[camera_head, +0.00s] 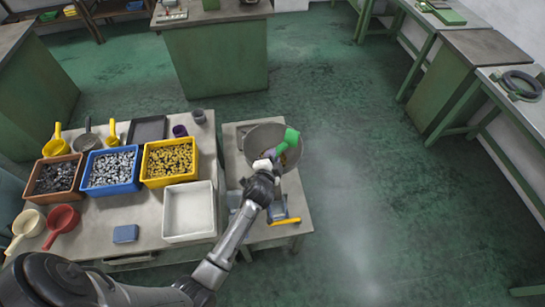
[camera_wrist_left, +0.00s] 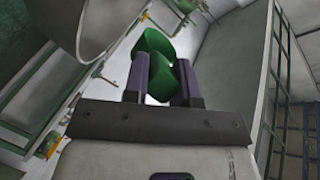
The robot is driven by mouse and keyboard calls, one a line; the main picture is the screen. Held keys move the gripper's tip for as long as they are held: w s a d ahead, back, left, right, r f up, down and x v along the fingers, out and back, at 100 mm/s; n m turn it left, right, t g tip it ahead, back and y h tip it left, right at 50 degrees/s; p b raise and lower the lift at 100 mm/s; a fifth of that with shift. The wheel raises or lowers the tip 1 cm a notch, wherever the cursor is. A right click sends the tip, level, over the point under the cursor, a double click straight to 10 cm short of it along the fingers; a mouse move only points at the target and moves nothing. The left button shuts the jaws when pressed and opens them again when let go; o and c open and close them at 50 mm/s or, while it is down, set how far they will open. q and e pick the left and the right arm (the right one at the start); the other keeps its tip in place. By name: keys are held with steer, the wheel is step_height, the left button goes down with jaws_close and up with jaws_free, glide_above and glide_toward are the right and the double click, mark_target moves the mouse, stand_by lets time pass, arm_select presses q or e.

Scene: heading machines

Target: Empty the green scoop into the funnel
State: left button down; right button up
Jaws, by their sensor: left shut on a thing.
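The green scoop (camera_head: 291,137) is over the right side of the wide grey funnel (camera_head: 256,137) in the head view. It looks tilted, but whether anything is still in it I cannot tell. My left gripper (camera_head: 268,164) is shut on the scoop and is above the funnel's near side, hiding part of it. In the left wrist view the green scoop (camera_wrist_left: 157,46) shows between the two dark fingers of my left gripper (camera_wrist_left: 162,82). Some small coloured pieces show inside the funnel. My right gripper is not in view.
Left of the funnel, a table holds a brown bin (camera_head: 40,190), a blue bin (camera_head: 110,186) and a yellow bin (camera_head: 169,179) of small parts, and an empty white bin (camera_head: 167,214). Red (camera_head: 62,216) and cream scoops (camera_head: 29,222) lie at front left. Floor to the right is clear.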

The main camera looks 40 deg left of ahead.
arm_select(q)
steer(key=shift+w+d+r+m+y, duration=0.1)
steer(key=shift+d+r+m+y, duration=0.25)
steer(key=shift+r+m, duration=0.5)
steer(key=w+d+r+m+y+p, duration=0.1)
steer(key=d+r+m+y+p, duration=0.3)
steer(key=m, duration=0.8)
steer(key=shift+w+d+r+p, duration=0.15)
steer(key=shift+w+r+p, duration=0.2)
steer(key=shift+p, duration=0.25)
steer(key=shift+m, duration=0.25)
